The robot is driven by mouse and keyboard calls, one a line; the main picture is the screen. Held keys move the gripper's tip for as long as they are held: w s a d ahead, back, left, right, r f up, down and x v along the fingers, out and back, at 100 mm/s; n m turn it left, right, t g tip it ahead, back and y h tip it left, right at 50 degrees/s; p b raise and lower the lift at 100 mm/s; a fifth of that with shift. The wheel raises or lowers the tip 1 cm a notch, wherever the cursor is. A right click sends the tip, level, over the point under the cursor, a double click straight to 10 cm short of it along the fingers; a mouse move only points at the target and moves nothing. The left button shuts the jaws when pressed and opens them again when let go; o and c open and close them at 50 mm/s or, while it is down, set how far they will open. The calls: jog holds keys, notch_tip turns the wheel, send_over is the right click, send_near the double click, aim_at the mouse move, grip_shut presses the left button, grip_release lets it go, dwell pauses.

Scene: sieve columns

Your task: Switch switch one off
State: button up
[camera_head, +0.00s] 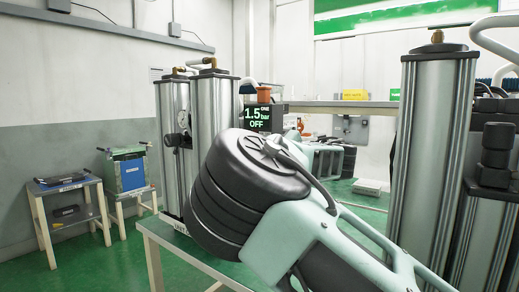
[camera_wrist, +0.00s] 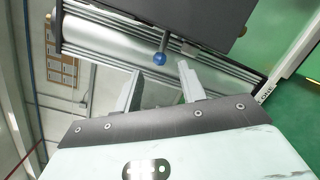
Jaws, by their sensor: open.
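In the wrist view, a small lever with a blue ball end (camera_wrist: 160,58) sticks out from a metal column (camera_wrist: 110,45) near a dark panel (camera_wrist: 200,20). A label reading "ONE" (camera_wrist: 265,93) is at the column's right end. My gripper (camera_wrist: 158,80) is open. Its two fingers stand apart below the blue ball, which shows between and just past the tips; no contact is visible. In the head view, a dark display (camera_head: 258,118) reads "ONE", "1.5 bar" and "OFF". My arm hides the gripper and the lever there.
Tall metal columns stand at the left (camera_head: 208,105) and close at the right (camera_head: 430,150). A table (camera_head: 160,232) is below the left columns. Two small stands, one with a blue box (camera_head: 130,174), are at the far left. Green floor lies open between them.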

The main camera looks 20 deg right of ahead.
jog(key=v, duration=0.5)
jog(key=shift+s, duration=0.15)
